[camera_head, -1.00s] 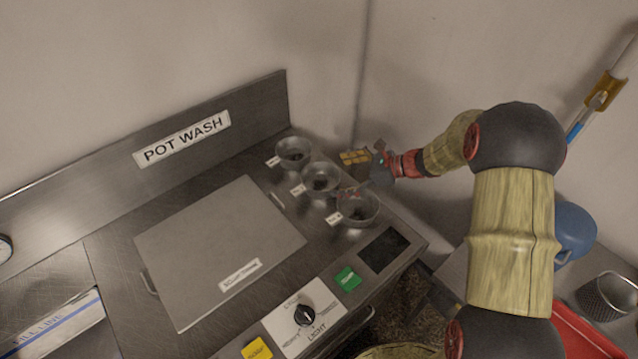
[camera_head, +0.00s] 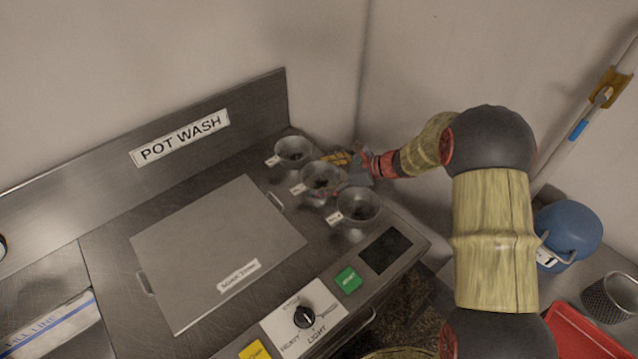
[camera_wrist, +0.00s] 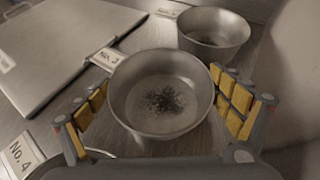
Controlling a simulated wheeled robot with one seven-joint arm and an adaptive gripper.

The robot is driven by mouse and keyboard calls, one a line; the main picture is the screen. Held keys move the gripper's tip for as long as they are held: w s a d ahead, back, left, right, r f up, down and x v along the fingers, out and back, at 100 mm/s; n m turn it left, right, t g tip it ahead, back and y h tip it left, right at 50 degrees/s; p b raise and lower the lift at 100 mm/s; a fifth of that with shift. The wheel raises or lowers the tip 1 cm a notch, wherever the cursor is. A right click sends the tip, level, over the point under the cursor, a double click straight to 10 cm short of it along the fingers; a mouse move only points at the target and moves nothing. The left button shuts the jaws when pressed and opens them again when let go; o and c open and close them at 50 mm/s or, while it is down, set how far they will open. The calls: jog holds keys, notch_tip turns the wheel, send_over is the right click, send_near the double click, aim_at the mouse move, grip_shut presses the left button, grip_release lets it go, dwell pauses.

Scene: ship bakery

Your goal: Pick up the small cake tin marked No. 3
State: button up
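The small metal tin labelled No. 3 (camera_wrist: 150,122) is round with flared walls and dark residue on its floor. In the head view it is the middle of three tins in a row (camera_head: 318,186). My gripper (camera_wrist: 163,85) is open, with one yellow-padded finger on each side of this tin in the wrist view. In the head view my gripper (camera_head: 340,172) is at the tin's right side, low over the counter. I cannot tell whether the pads touch the tin. The gripper's palm covers the bottom of the wrist view.
Another tin (camera_head: 293,143) stands behind and one labelled No. 4 (camera_head: 360,222) in front, both close by. A flat lid with handles (camera_head: 215,245) lies to the left. A back panel marked POT WASH (camera_head: 185,137) and walls bound the counter. Control buttons and a knob (camera_head: 303,317) are at the front.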

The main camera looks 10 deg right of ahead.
jog(key=c, duration=0.6)
jog(key=shift+c, duration=0.4)
jog(key=shift+r, duration=0.15)
